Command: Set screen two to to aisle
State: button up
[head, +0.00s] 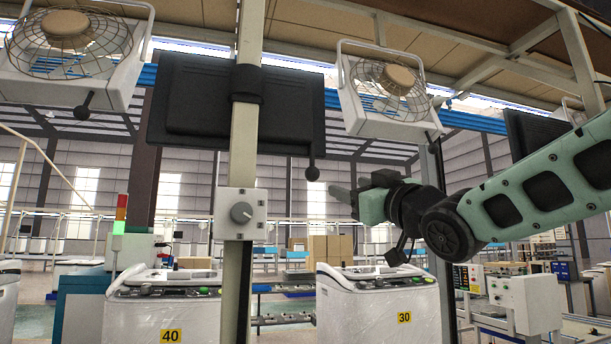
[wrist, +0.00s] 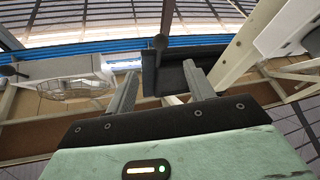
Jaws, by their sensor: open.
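A large black screen (head: 195,105) hangs from a pale upright post in the head view, its back or dark face towards me. My gripper (head: 338,192) is just right of and slightly below that ball in the picture, open and empty. A second dark screen (head: 530,135) is partly behind my arm. No screen number is readable.
A grey box with a round knob (head: 241,213) is on the post (head: 244,150). Caged fans (head: 75,45) (head: 390,85) hang either side of the screen. White machines marked 40 (head: 165,310) and 30 (head: 380,305) stand below. Air around my gripper looks clear.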

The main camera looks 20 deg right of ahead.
aim_at(317, 174)
jog(key=p+x, duration=0.7)
jog(key=x, duration=0.9)
jog(key=shift+s+r+p, duration=0.1)
jog(key=shift+r+p, duration=0.1)
jog(key=shift+p, duration=0.2)
jog(key=shift+w+a+r, duration=0.1)
jog(key=shift+w+a, duration=0.15)
jog(key=shift+w, duration=0.3)
grip_shut()
